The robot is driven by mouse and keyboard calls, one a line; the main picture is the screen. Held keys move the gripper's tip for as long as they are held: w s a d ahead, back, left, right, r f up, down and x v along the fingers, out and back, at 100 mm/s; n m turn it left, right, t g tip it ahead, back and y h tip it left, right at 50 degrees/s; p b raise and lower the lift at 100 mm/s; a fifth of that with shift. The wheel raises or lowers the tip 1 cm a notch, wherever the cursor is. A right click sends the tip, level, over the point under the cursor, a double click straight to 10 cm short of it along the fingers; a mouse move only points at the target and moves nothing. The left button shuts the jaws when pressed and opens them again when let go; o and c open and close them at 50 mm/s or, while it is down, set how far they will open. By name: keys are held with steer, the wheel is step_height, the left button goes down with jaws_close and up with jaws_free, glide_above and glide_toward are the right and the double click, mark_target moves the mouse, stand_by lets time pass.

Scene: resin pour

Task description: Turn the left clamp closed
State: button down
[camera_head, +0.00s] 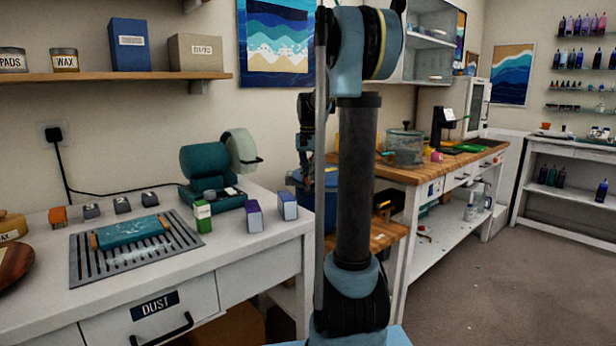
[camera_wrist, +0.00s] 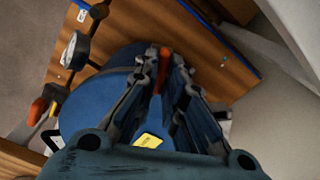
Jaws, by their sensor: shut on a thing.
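The blue pressure pot (camera_wrist: 88,108) lies under my gripper in the wrist view. In the head view the pot (camera_head: 328,196) stands behind my arm column, which hides part of it. My gripper (camera_wrist: 165,62) points down over the pot with its two fingers closed around a red-orange clamp handle (camera_wrist: 163,70). The fingers hide most of that clamp, and whether it is fully turned cannot be told. Another orange handle (camera_wrist: 38,110) sticks out at the pot's left side in the wrist view.
A round gauge (camera_wrist: 75,48) on a pipe rises beside the pot. A yellow label (camera_wrist: 149,140) shows on the pot. The wooden stand (camera_head: 384,232) is under it. A white bench (camera_head: 285,235) is on the left, and a wood-topped workbench (camera_head: 425,174) on the right.

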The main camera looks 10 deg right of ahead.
steer(key=shift+w+a, duration=0.1)
steer(key=shift+a, duration=0.05)
stand_by(0.3)
steer(key=c, duration=1.7)
jaws_free()
step_height(320, 180, up, 12)
